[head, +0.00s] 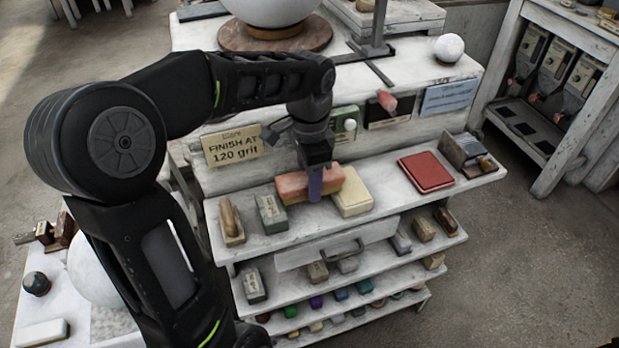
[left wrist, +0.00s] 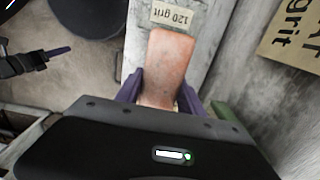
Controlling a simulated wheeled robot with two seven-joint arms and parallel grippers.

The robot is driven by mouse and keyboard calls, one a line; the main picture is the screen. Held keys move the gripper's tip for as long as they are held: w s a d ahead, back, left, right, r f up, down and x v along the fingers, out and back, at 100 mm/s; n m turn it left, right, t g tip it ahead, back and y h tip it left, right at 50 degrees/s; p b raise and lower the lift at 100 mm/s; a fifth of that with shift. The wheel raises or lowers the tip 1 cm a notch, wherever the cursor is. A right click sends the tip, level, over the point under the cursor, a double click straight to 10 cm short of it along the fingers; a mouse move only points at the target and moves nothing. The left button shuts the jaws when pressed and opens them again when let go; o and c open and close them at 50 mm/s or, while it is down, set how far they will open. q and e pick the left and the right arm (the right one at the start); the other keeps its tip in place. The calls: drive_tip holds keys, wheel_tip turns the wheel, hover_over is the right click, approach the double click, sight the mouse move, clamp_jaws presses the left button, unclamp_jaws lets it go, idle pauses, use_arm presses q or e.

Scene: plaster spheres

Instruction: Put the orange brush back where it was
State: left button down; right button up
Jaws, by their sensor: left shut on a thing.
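The orange brush (head: 292,187) shows as a salmon-orange block; no bristles are visible. My left gripper (head: 315,190) is shut around its middle, pointing down over the upper shelf, between a dark grey block and a cream block. I cannot tell whether the brush touches the shelf. In the left wrist view the brush (left wrist: 168,70) lies between the purple fingers, with its far end by a "120 grit" label (left wrist: 172,16) on the pale shelf. A dark gripper with a purple finger (left wrist: 52,53), apparently my right one, shows at the left wrist view's upper left.
The cream block (head: 352,193) is close on the right, the grey block (head: 271,214) on the left. A wooden-handled brush (head: 231,222) and a red flat box (head: 426,172) share the white shelf (head: 385,207). A "FINISH AT 120 grit" sign (head: 232,145) stands behind. Lower shelves hold several blocks.

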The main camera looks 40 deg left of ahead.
use_arm(q)
drive_tip(key=c, duration=0.7)
unclamp_jaws()
drive_tip(key=shift+r+p, duration=0.45)
drive_tip(key=shift+r, duration=0.1)
wheel_tip(320, 180, up, 6)
drive_tip(key=shift+f, duration=0.2)
wheel_tip(320, 180, up, 7)
drive_tip(key=p, duration=0.4)
drive_tip(key=shift+f, duration=0.2)
